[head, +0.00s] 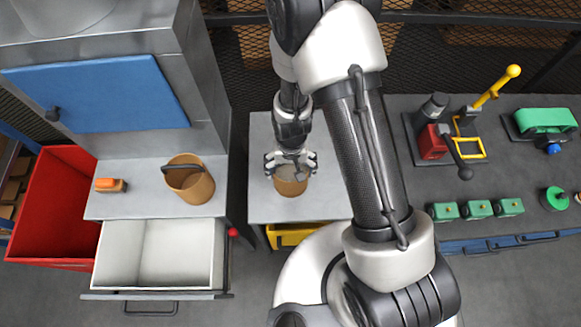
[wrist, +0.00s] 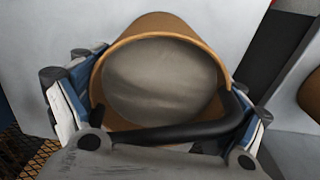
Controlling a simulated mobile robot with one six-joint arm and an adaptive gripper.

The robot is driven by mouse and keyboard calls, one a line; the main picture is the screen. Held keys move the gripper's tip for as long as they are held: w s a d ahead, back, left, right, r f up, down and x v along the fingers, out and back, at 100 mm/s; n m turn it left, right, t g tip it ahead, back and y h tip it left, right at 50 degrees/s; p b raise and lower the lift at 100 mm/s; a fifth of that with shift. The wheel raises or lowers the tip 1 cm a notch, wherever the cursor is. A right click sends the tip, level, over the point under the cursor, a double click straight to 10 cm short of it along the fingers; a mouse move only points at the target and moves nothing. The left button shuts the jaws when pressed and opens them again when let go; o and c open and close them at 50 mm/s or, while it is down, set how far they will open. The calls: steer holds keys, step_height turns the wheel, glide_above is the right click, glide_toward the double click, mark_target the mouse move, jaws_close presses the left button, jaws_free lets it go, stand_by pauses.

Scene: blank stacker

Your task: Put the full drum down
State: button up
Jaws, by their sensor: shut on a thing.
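A tan drum (head: 291,184) with a grey fill is under my gripper (head: 290,160), above or on the small grey side table (head: 268,207). The wrist view shows the drum (wrist: 163,25) close up, its grey contents (wrist: 160,80) and its black handle (wrist: 185,131) at the near side. My gripper (wrist: 155,120) is shut on the drum, with a blue-padded finger on each side. I cannot tell whether the drum's base touches the table. A second tan drum (head: 196,188) with a dark handle stands on the left grey counter, apart from my gripper.
An orange block (head: 111,185) lies on the left counter. An open white drawer (head: 160,255) juts out below it, and a red bin (head: 60,205) stands at far left. A yellow bin (head: 290,236) is under the side table. The right bench holds a red press (head: 433,142) and several green blocks (head: 477,208).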

steer(key=o, duration=1.3)
steer(key=shift+o, duration=0.2)
step_height(320, 180, up, 12)
steer(key=p, duration=0.3)
steer(key=shift+r, duration=0.2)
steer(key=s+d+r+t, duration=0.1)
steer(key=d+r, duration=0.2)
steer(key=r, duration=0.6)
steer(key=s+d+r+t, duration=0.1)
steer(key=s+d+r, duration=0.15)
steer(key=r, duration=0.75)
steer(key=s+d+r+t, duration=0.2)
steer(key=s+d+r, duration=0.3)
steer(key=s+r, duration=0.4)
steer(key=shift+s+d+t, duration=0.2)
steer(key=shift+s+t, duration=0.1)
steer(key=shift+s, duration=0.25)
